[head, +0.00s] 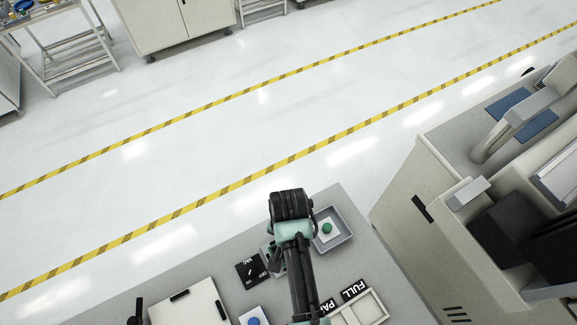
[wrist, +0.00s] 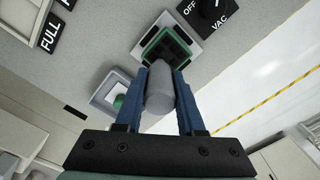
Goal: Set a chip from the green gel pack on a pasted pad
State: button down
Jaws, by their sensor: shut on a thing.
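My gripper (wrist: 161,78) has blue fingers shut on a grey cylindrical tool (wrist: 159,98), seen nearly end-on in the wrist view. The green gel pack (wrist: 152,46), with dark squares in it, sits on a light plate just beyond the fingertips. The tool's far end overlaps the pack's near part, so I cannot tell whether it touches. No chip shows on the tool, as its tip is hidden. In the head view my arm covers the gripper and most of the pack. I cannot make out a pasted pad.
A grey tray (head: 345,237) with a round green piece (head: 327,228) stands right of my arm. A black VAC switch panel (head: 251,271) is left of it. A pale board (head: 190,305), a blue knob (head: 253,319), FULL/PART labels and a cream tray (head: 372,307) lie nearer. A machine stands right.

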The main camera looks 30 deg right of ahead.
jog(key=shift+s, duration=0.1)
notch_tip(320, 180, up, 7)
jog(key=p, duration=0.7)
dwell(0.6)
